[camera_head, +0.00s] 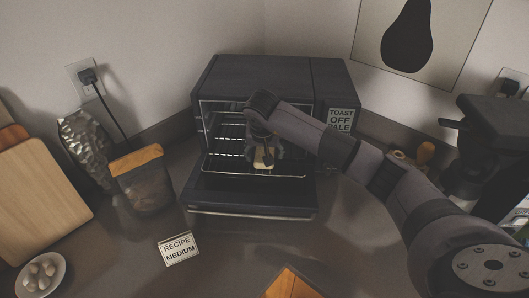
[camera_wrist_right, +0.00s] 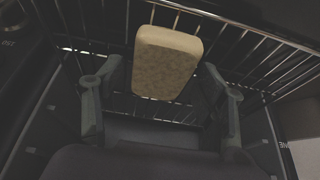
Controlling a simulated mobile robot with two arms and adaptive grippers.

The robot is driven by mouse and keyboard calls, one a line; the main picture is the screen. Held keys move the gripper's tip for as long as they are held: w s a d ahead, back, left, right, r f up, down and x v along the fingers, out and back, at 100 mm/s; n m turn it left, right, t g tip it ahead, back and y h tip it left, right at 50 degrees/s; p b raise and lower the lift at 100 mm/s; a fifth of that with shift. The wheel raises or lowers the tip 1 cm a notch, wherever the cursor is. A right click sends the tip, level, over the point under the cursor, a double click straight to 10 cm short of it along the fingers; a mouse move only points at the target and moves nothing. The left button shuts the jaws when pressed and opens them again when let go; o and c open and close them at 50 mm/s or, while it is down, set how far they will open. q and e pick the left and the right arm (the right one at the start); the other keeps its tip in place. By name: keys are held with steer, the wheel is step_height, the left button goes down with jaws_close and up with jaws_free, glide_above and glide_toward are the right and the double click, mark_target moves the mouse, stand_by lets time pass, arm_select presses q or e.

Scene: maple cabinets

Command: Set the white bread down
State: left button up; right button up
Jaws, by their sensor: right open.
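The white bread (camera_head: 263,160) is on the wire rack (camera_head: 290,172) inside the open toaster oven (camera_head: 225,72). In the wrist view the bread (camera_wrist_right: 166,62) is a pale slice with rounded edges, lying over the rack bars (camera_wrist_right: 255,45). My right gripper (camera_head: 264,152) reaches into the oven opening at the bread. In the wrist view its fingers (camera_wrist_right: 164,80) are spread, one on each side of the bread, with gaps between. The arm hides part of the oven opening. My left gripper is not in view.
The oven door (camera_head: 250,200) is folded down. A sign reading "RECIPE MEDIUM" (camera_head: 179,248) stands on the counter in front. The front middle counter is mostly clear.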

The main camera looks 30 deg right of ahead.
steer(key=shift+r, duration=0.2)
steer(key=shift+a+r, duration=0.1)
steer(key=shift+r, duration=0.2)
steer(key=b+v, duration=0.2)
steer(key=v, duration=0.9)
steer(key=shift+s+b, duration=0.2)
steer(key=shift+b, duration=0.1)
steer(key=shift+a, duration=0.1)
